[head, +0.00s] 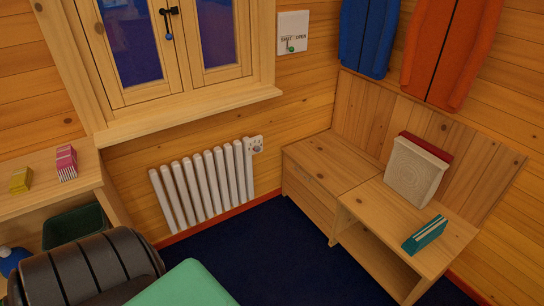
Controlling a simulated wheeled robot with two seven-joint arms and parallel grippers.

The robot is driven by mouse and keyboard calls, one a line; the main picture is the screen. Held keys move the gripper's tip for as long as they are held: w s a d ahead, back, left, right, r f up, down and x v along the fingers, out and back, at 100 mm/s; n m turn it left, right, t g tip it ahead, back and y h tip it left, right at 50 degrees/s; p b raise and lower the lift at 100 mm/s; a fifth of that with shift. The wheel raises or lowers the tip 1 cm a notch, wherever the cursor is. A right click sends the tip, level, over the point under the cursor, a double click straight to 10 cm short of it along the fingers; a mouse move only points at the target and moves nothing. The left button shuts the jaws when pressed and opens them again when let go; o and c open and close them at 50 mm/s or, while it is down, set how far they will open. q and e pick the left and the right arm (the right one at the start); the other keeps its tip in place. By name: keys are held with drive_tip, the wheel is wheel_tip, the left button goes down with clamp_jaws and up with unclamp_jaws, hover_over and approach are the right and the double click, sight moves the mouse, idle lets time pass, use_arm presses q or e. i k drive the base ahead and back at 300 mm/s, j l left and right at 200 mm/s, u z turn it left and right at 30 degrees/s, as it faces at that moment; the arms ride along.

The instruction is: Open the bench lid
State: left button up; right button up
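The wooden bench (310,190) stands in the corner against the right wall, with a tall plank back. Its left part is a closed box with a flat top (325,160), which looks like the lid and lies flat and shut. Nothing rests on that top. A teal box (425,235) lies towards the right end. Neither of my grippers is in the head view.
A white radiator (205,183) stands under the window (175,45). A shelf (35,200) at left bears yellow and pink boxes. A dark ribbed object (85,270) and a mint-green surface (185,285) fill the lower left. Dark blue floor (290,260) lies clear before the bench.

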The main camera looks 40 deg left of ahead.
sight(338, 169)
drive_tip(key=u, duration=1.1)
drive_tip(key=i, duration=0.45)
